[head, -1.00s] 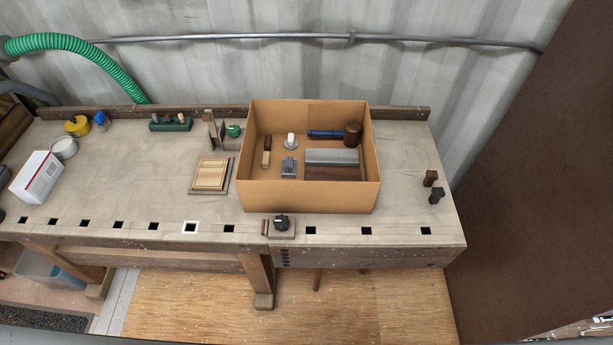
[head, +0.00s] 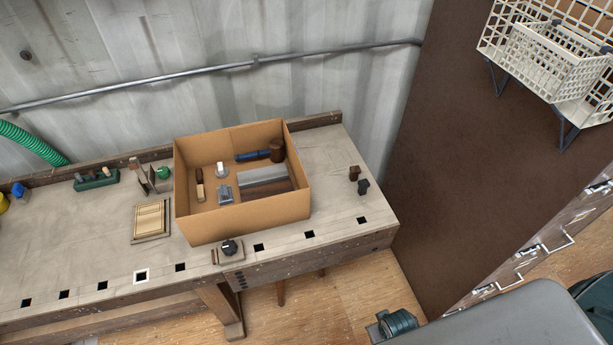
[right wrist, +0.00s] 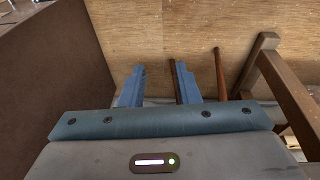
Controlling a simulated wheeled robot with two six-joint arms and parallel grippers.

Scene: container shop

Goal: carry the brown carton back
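The brown carton (head: 250,217) stands open-topped on the workbench (head: 345,215) in the head view. It holds a mallet with a dark head and blue handle (head: 260,154), a grey-and-brown block (head: 264,175), a wooden-handled tool (head: 199,185), a white-topped piece (head: 221,170) and a small grey item (head: 224,194). My right gripper (right wrist: 158,86) shows in the right wrist view, its blue fingers apart with nothing between them. It points toward the wooden floor beside the bench legs, away from the carton. My left gripper is not in view.
A framed wooden panel (head: 150,219) lies left of the carton. Two small dark blocks (head: 358,180) stand to its right, and a black-knobbed fitting (head: 229,248) is at the front edge. A tall brown panel (head: 440,160) stands right of the bench, with white wire baskets (head: 555,60) beyond.

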